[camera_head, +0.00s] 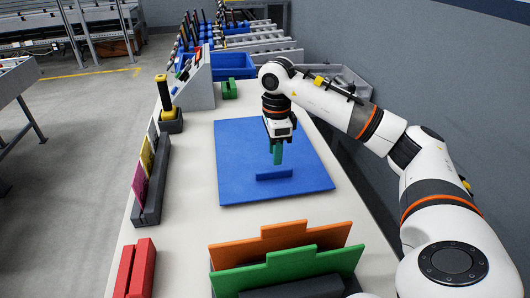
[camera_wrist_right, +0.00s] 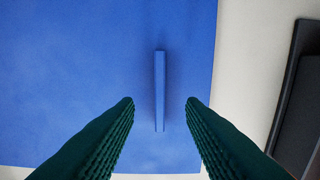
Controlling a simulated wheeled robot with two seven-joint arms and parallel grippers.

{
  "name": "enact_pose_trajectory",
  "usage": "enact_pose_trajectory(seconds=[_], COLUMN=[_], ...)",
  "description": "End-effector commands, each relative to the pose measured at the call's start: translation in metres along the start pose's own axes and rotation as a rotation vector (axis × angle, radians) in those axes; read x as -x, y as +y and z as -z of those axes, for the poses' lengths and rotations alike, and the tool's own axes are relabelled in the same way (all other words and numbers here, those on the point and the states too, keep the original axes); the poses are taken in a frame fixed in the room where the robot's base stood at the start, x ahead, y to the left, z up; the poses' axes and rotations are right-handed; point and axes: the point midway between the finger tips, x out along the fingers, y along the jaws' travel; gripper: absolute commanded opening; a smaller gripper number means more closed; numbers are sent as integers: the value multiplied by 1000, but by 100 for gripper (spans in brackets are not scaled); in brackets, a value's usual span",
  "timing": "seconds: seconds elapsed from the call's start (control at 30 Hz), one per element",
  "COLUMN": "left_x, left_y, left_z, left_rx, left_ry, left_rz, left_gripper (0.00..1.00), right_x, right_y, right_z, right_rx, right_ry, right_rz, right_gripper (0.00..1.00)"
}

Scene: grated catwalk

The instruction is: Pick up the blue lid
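The blue lid (camera_head: 240,150) is a flat square panel lying on the pale table, with a narrow raised blue handle (camera_head: 275,174) on it. In the right wrist view the lid (camera_wrist_right: 70,70) fills the left and middle, and its handle (camera_wrist_right: 160,85) stands in line with the space between the fingers. My right gripper (camera_head: 278,157) has dark green fingers and points down just above the handle. In the right wrist view the gripper (camera_wrist_right: 160,103) is open and empty, one fingertip on each side of the handle's line. My left gripper is not in view.
Orange (camera_head: 285,240) and green (camera_head: 290,268) panels stand upright at the table's near end. Red blocks (camera_head: 135,268) and a dark rack with coloured plates (camera_head: 148,180) line the left edge. A blue bin (camera_head: 233,66) and a grey console (camera_head: 200,82) stand behind.

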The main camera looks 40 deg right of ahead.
Motion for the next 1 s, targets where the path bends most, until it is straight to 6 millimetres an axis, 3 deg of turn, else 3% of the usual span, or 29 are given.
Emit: enact_pose_trajectory(seconds=[0.17,0.5,0.77,1.0], left_x=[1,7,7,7], left_y=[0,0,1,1], left_z=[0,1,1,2], left_rx=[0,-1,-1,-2], left_ry=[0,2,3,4], left_rz=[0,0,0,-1], left_gripper=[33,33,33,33], right_x=[-12,-57,-60,-60], right_y=[0,0,1,1], right_z=[0,1,1,1], right_rx=[1,1,1,1], right_ry=[-1,0,1,1], right_rz=[1,1,-1,-1], right_gripper=[36,36,36,0])
